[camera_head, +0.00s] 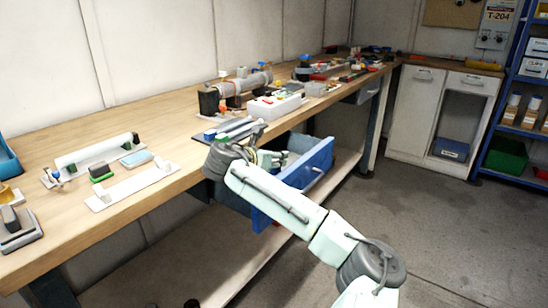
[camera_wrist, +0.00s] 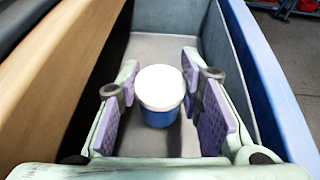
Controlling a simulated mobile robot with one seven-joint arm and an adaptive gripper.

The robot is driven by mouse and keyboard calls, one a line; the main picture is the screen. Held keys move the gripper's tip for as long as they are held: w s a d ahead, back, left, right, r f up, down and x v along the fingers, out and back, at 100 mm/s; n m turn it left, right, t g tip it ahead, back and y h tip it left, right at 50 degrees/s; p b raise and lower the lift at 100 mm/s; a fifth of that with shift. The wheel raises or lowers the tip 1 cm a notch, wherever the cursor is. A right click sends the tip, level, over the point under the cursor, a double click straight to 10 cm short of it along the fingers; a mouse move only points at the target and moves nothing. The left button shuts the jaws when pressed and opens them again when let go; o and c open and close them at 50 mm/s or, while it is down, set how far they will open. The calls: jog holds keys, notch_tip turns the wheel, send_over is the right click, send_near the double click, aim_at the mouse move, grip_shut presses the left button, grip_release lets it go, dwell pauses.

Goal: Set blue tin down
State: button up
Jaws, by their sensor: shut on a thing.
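The blue tin (camera_wrist: 160,115) has a white lid and a blue lower body. In the wrist view it is upright between the purple pads of my gripper (camera_wrist: 160,88), which is shut on it. Tin and gripper are inside or just over the open drawer, whose grey floor (camera_wrist: 165,48) shows behind the tin. I cannot tell whether the tin touches that floor. In the head view my gripper (camera_head: 272,158) reaches in behind the drawer's blue front (camera_head: 312,166), and the tin cannot be made out there.
The wooden bench top (camera_head: 150,210) runs along the drawer's left side, close to my gripper. On it stand a white box (camera_head: 273,106), a pipe assembly (camera_head: 240,84) and several small parts. A white cabinet (camera_head: 416,112) stands at the back right. The floor at right is clear.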

jog(key=shift+f, duration=0.6)
jog(key=o, duration=0.9)
jog(key=shift+r, duration=0.3)
jog(key=shift+r+b+v, duration=0.15)
jog(key=shift+b+v, duration=0.05)
jog(key=shift+v, duration=2.85)
jog(key=shift+r+b+v, duration=0.15)
jog(key=shift+v, duration=2.9)
jog(key=shift+w, duration=0.15)
